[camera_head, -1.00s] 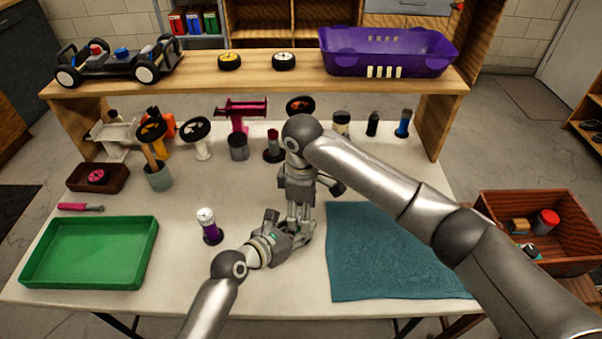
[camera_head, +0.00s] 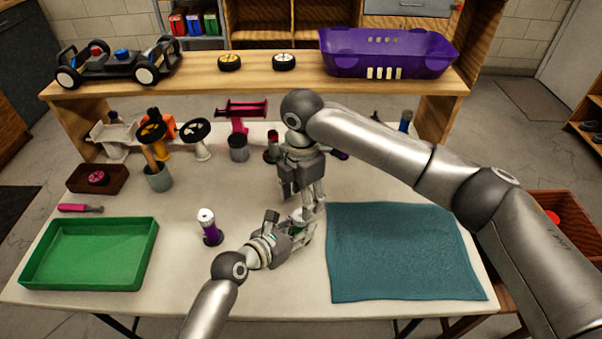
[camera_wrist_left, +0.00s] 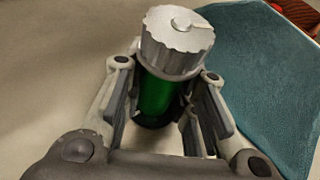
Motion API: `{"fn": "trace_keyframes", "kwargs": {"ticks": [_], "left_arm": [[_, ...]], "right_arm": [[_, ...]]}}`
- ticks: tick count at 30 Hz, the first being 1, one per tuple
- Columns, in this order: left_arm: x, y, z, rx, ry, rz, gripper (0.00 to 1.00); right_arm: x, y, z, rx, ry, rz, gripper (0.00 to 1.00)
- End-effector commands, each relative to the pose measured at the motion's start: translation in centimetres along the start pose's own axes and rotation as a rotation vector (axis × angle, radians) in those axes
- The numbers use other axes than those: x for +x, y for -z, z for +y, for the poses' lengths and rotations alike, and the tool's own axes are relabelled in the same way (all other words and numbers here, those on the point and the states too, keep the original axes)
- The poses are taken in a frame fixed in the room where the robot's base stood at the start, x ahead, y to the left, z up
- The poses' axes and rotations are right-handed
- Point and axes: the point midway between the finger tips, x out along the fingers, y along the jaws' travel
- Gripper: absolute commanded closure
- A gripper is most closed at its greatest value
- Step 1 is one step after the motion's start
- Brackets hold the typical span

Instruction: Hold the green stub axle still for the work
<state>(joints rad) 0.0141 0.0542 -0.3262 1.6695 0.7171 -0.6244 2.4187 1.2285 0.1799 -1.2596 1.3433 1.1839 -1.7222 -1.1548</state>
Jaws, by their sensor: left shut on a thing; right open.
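The green stub axle (camera_wrist_left: 158,95) stands between the fingers of my left gripper (camera_wrist_left: 168,100) in the left wrist view, with a ridged silver cap (camera_wrist_left: 177,42) on top. The left gripper is shut on its green body below the cap. In the head view my left gripper (camera_head: 303,234) is low over the table's front middle, and only a little of the axle (camera_head: 297,230) shows. My right gripper (camera_head: 312,204) is open, pointing down just above the axle and left gripper. Whether it touches the cap cannot be told.
A purple piece with a pale cap (camera_head: 209,228) stands left of my left gripper. A green tray (camera_head: 88,282) lies at the left, a teal mat (camera_head: 400,250) at the right. Several parts stand behind. A shelf (camera_head: 300,82) holds a car chassis (camera_head: 118,66) and purple car body (camera_head: 388,50).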

Motion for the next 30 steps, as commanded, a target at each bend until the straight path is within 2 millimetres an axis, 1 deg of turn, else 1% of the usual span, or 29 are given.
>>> {"fn": "trace_keyframes", "kwargs": {"ticks": [1, 10, 15, 21, 25, 30], "left_arm": [[0.0, 0.0, 0.0, 0.000, 0.000, 0.001, 0.99], [0.0, 0.0, 0.0, 0.000, 0.000, 0.000, 0.99], [0.0, 0.0, 0.0, 0.000, 0.000, 0.000, 0.99], [0.0, 0.0, 0.0, 0.000, 0.000, 0.000, 0.99], [0.0, 0.0, 0.0, 0.000, 0.000, 0.000, 0.99], [0.0, 0.0, 0.0, 0.000, 0.000, 0.000, 0.99]], "right_arm": [[-1.2, 0.0, 0.1, -0.001, -0.003, -0.002, 0.46], [-7.2, 0.0, 0.1, 0.000, -0.004, -0.001, 0.46], [-7.0, 0.2, 0.0, -0.158, -0.001, 0.001, 0.46], [-7.0, 0.2, 0.0, -0.300, 0.000, -0.001, 0.46], [-7.0, 0.3, 0.0, -0.348, -0.001, 0.000, 0.46], [-7.0, 0.3, 0.0, -0.367, -0.001, -0.001, 0.46]]}}
